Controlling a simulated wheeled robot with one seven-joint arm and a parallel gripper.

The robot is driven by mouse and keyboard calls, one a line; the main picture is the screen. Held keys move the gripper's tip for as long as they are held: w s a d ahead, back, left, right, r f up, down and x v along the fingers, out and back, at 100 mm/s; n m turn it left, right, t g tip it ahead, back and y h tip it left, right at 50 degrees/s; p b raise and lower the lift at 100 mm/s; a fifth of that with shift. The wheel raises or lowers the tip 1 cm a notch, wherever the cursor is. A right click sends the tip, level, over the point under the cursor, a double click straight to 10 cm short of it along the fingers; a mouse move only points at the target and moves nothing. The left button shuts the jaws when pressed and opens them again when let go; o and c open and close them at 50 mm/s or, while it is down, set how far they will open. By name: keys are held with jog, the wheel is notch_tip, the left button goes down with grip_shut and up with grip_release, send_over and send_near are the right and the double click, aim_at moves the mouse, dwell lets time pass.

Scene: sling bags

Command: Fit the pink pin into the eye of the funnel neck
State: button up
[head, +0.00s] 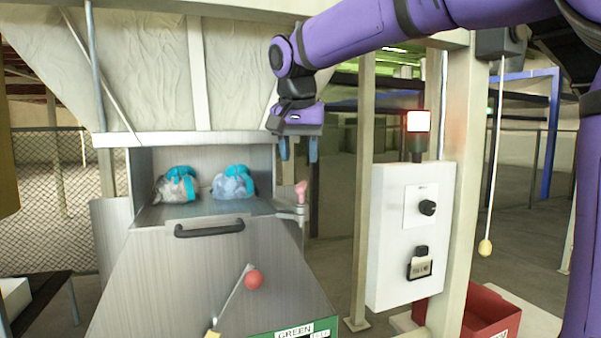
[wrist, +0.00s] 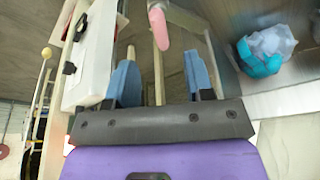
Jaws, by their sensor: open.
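The pink pin (head: 300,192) stands roughly upright at a small metal bracket (head: 291,212) on the right side of the metal funnel neck (head: 203,150). I cannot tell whether it sits in an eye or only in a holder; its lower end is hidden. In the wrist view the pink pin (wrist: 158,28) shows ahead of the blue fingers, near the middle of the gap. My gripper (head: 298,152) points down above the pin, apart from it. In the wrist view my gripper (wrist: 161,78) is open, with nothing between its fingers.
Two clear bags with teal bands, a left one (head: 177,185) and a right one (head: 233,183), lie in the neck's opening. A lever with a red ball (head: 253,280) is on the front. A white control box (head: 407,240) and post stand to the right.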

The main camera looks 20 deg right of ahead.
jog(key=v, duration=0.3)
jog(key=shift+s+r, duration=0.1)
jog(key=shift+r, duration=0.25)
jog(key=s+d+f+n+t, duration=0.1)
jog(key=s+d+f+n, duration=0.2)
jog(key=s+f, duration=0.6)
jog(key=s+d+f+n+t+y, duration=0.1)
jog(key=s+d+f+n, duration=0.2)
jog(key=s+f, duration=0.6)
jog(key=s+d, duration=0.2)
jog(key=s, duration=0.6)
jog(key=shift+d+f+y, duration=0.3)
